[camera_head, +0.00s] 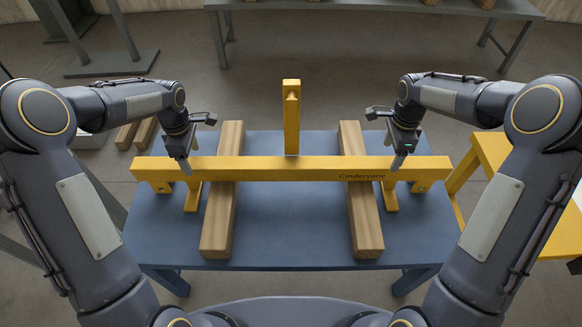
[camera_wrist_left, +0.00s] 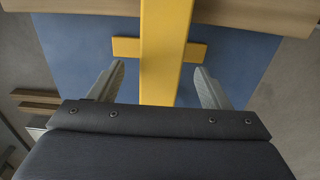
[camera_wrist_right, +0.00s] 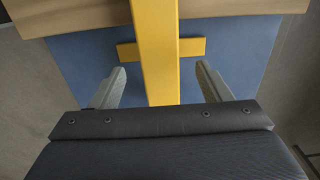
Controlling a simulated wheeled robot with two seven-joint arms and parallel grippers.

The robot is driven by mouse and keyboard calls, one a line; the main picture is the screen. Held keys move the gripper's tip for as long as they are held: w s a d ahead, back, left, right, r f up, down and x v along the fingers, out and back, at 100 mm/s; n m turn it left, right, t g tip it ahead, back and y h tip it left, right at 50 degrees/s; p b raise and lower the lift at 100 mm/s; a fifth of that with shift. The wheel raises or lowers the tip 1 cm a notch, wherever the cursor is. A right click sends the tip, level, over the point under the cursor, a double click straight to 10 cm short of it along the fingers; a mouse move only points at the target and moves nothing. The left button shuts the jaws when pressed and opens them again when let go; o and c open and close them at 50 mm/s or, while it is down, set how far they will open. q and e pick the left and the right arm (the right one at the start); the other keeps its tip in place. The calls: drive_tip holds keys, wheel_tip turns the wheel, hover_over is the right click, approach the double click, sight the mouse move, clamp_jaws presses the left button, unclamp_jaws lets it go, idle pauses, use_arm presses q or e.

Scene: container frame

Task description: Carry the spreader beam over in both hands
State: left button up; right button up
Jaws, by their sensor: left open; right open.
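The yellow spreader beam (camera_head: 290,170) lies left to right across two wooden blocks on the blue table, with an upright yellow post at its middle and dark lettering near its right end. My left gripper (camera_head: 186,172) is at the beam's left part, open; in the left wrist view its fingers stand on either side of the beam (camera_wrist_left: 166,60), apart from it. My right gripper (camera_head: 398,166) is at the beam's right part, open; in the right wrist view its fingers stand on either side of the beam (camera_wrist_right: 157,55), with gaps.
The wooden blocks, left (camera_head: 219,225) and right (camera_head: 365,220), rest on the blue table (camera_head: 290,230). A yellow stand (camera_head: 490,150) is at the right. A grey bench (camera_head: 380,7) stands at the back with wooden pieces on it. More wood lies on the floor at left.

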sight(197, 172)
use_arm(q)
drive_tip(key=shift+f, duration=3.85)
use_arm(e)
drive_tip(key=shift+f, duration=3.85)
use_arm(q)
drive_tip(key=shift+c, duration=0.4)
use_arm(e)
drive_tip(key=shift+c, duration=0.4)
use_arm(q)
clamp_jaws()
use_arm(e)
clamp_jaws()
use_arm(q)
drive_tip(key=shift+w+r, duration=0.1)
drive_tip(key=shift+r, duration=0.2)
use_arm(e)
drive_tip(key=shift+w+r, duration=0.15)
drive_tip(key=shift+r, duration=0.15)
